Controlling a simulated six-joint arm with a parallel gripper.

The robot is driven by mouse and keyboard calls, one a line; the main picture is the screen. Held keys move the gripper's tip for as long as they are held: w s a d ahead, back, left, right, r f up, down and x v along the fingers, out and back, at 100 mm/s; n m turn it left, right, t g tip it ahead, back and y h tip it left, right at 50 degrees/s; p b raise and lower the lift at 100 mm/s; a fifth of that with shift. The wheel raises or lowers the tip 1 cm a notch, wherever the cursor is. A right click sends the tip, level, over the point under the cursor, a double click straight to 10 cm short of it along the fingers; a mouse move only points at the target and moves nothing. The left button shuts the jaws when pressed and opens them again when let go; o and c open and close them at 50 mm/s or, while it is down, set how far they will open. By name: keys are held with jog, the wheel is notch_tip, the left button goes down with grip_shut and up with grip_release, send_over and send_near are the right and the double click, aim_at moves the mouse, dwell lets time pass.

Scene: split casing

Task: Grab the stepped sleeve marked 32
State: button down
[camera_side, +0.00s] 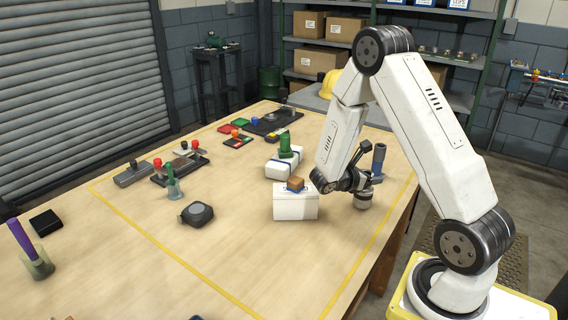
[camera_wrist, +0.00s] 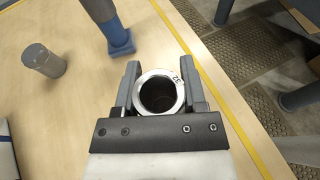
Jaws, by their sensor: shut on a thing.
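The stepped sleeve (camera_wrist: 181,98) is a light metal ring seen end-on in the wrist view, with a dark hollow bore. The mark 32 shows on its upper right rim. My gripper (camera_wrist: 160,92) is shut on it, with one dark finger on each side of the sleeve. The sleeve's lower side is hidden behind the gripper body. In the side view, a short grey cylindrical shape (camera_side: 362,200) shows at the end of my arm, low over the table. I cannot tell there whether it touches the table.
A blue post (camera_wrist: 117,36) on a base and a grey cylinder (camera_wrist: 43,60) stand nearby on the table. The table's right edge is close.

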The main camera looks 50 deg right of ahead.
jog(key=shift+r, duration=4.65)
jog(key=shift+r, duration=0.1)
